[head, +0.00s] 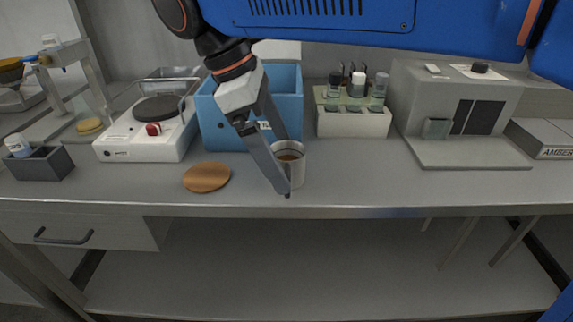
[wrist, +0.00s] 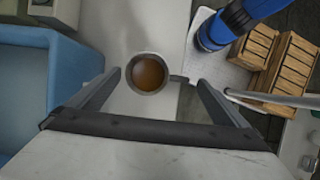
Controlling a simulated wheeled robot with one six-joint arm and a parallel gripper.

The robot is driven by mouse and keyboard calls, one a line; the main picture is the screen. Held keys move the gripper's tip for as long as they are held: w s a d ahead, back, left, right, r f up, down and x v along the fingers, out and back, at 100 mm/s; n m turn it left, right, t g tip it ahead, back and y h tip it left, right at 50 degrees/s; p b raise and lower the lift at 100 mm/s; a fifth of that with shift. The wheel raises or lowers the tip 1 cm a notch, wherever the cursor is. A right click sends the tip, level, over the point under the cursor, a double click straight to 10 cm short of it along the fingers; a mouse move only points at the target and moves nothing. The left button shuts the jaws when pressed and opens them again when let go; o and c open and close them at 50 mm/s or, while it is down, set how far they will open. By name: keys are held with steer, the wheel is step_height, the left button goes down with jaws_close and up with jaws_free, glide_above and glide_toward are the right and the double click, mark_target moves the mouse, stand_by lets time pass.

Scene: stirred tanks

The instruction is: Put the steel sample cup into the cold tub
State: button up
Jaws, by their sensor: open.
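The steel sample cup (head: 297,174) stands upright on the bench near its front edge, with brown contents inside. In the wrist view the cup (wrist: 148,88) shows from above, between the two fingers and nearer the left one. My gripper (head: 285,186) is open and points down at the cup; one finger hides part of the cup's left side in the head view. In the wrist view my gripper (wrist: 160,80) shows both fingers apart; I cannot tell whether either touches the cup. The cold tub, a blue open box (head: 215,130), stands behind and left of the cup; its wall shows in the wrist view (wrist: 80,70).
A brown round mat (head: 207,177) lies left of the cup. A white hotplate (head: 130,139) stands left of the tub. A white rack (head: 352,124) with several vials and a grey instrument (head: 455,100) stand to the right. The bench right of the cup is clear.

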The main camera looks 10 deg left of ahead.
steer(key=v, duration=0.7)
steer(key=shift+r, duration=0.3)
steer(key=shift+s+a, duration=0.1)
